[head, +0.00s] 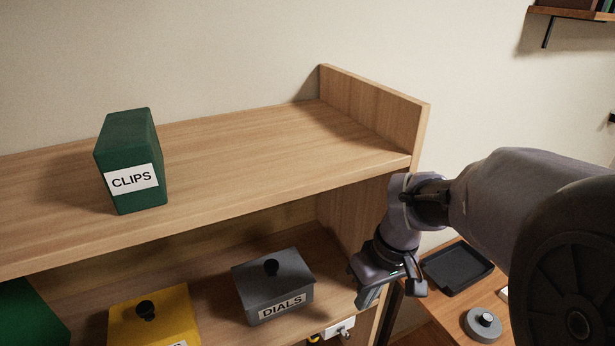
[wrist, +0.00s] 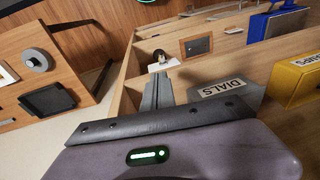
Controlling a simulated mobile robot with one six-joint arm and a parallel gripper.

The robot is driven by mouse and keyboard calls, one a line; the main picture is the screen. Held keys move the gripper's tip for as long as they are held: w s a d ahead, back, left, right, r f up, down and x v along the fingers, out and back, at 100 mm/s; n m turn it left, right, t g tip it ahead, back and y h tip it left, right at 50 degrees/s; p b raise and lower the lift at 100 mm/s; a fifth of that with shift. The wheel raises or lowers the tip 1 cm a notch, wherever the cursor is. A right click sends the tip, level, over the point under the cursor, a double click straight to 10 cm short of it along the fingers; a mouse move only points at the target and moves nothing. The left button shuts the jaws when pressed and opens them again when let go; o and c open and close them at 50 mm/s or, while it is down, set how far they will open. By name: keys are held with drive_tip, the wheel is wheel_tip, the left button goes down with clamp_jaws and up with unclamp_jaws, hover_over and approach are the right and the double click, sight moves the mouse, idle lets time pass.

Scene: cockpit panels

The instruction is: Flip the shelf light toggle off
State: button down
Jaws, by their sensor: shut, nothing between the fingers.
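A small white switch plate (head: 338,328) shows at the bottom edge in the head view, on the front of the lower shelf, just right of the DIALS box. It also shows in the wrist view as a white plate (wrist: 168,64) with a small dark lever (wrist: 160,55) on it. Which way the lever points is too small to tell. My gripper (head: 366,296) is shut and empty, to the right of and above the plate in the head view. In the wrist view the fingers (wrist: 157,82) point toward the plate, apparently short of it.
A grey DIALS box (head: 273,283) and a yellow box (head: 160,318) sit on the lower shelf. A green CLIPS box (head: 130,165) stands on the upper shelf. The shelf's side panel (head: 375,115) is close to my arm. A side table holds a black tray (head: 457,267) and a round grey knob (head: 485,322).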

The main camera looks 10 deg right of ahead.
drive_tip(key=b, duration=0.1)
approach(345, 334)
drive_tip(key=f, duration=0.3)
drive_tip(key=w+f, duration=0.1)
drive_tip(key=f, duration=0.2)
drive_tip(key=shift+w+a, duration=0.1)
drive_tip(key=shift+a, duration=0.1)
drive_tip(key=shift+f, duration=0.1)
idle(0.3)
drive_tip(key=shift+f+b, duration=0.25)
drive_tip(key=shift+b, duration=0.8)
drive_tip(key=shift+s+t+b, duration=0.2)
drive_tip(key=shift+t+b, duration=0.3)
drive_tip(key=shift+b, duration=0.5)
drive_tip(key=shift+b, duration=0.3)
